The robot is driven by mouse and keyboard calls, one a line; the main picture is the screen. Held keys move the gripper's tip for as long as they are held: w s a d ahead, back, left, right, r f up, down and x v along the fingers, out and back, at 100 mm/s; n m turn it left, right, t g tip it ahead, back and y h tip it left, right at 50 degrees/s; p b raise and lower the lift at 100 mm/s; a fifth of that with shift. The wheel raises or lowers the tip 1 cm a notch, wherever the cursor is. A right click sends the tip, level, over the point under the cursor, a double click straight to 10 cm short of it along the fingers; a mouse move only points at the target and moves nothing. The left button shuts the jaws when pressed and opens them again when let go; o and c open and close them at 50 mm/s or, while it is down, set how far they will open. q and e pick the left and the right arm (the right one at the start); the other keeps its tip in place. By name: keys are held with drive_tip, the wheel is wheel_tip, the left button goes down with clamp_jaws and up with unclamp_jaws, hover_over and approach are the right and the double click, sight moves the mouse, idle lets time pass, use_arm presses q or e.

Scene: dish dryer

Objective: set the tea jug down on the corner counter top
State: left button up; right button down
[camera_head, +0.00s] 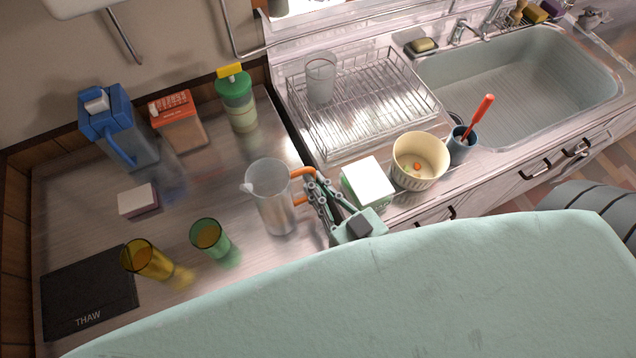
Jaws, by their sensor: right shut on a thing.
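The tea jug (272,202) is a clear, greyish jug with a spout on the left and an orange handle on its right. It is upright over the corner counter top (195,215), near its right edge. I cannot tell whether its base touches the surface. My right gripper (312,190) is at the jug's right side, shut on the orange handle. My left gripper is not in view.
A green cup (209,238) and a yellow cup (147,260) stand left of the jug. A white-green box (367,184) is right.

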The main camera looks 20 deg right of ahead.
drive_tip(key=c, duration=2.3)
unclamp_jaws()
drive_tip(key=shift+f, duration=0.2)
drive_tip(key=o, duration=0.5)
drive_tip(key=shift+c, duration=0.2)
drive_tip(key=shift+r, duration=0.1)
drive_tip(key=b+v, duration=0.1)
drive_tip(key=v, duration=1.1)
drive_tip(key=shift+b, duration=0.35)
drive_tip(key=shift+s, duration=0.15)
